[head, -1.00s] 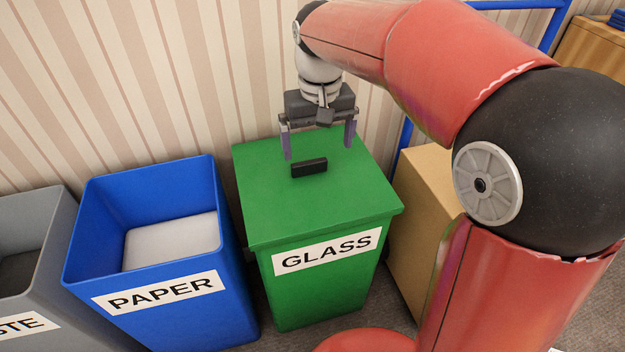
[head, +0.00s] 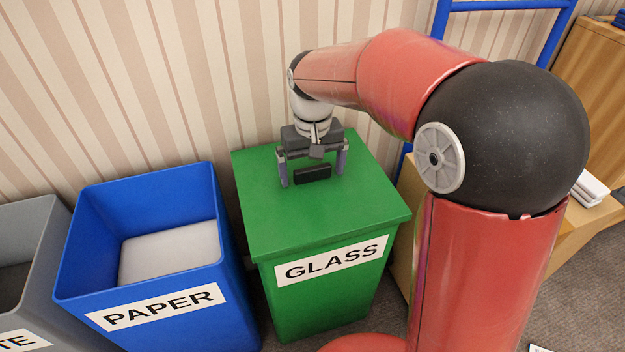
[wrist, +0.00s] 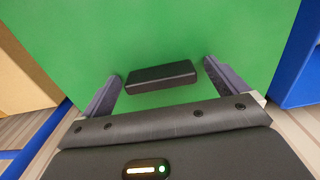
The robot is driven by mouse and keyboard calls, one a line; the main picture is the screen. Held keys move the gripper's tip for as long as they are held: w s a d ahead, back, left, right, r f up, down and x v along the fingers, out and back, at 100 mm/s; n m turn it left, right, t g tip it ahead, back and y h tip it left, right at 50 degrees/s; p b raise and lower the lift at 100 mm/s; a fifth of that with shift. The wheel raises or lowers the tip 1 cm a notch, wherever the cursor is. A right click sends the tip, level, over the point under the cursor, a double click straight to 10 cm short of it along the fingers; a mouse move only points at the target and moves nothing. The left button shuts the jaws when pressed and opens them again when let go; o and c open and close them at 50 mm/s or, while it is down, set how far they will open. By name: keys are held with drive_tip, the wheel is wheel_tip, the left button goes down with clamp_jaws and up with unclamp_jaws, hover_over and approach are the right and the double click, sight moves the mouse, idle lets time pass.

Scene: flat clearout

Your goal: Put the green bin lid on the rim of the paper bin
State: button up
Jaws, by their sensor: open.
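The green bin lid (head: 300,220) lies on top of the green bin marked GLASS, with a black handle (head: 312,174) at its middle. My gripper (head: 313,182) is open and low over the lid, its two fingers on either side of the handle. In the wrist view the handle (wrist: 161,76) lies between the open fingers and a little ahead of them, with no contact visible. The blue paper bin (head: 195,325) stands to the left of the green bin, open at the top, its rim bare. A whitish block or stack (head: 170,250) is inside it.
A grey bin (head: 40,240) stands left of the paper bin. A striped wall (head: 130,90) runs close behind the bins. A wooden box and a cabinet (head: 590,80) are on the right, with a blue frame (head: 500,6) by the wall.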

drive_tip(key=c, duration=1.2)
drive_tip(key=shift+c, duration=0.3)
drive_tip(key=shift+r, duration=0.2)
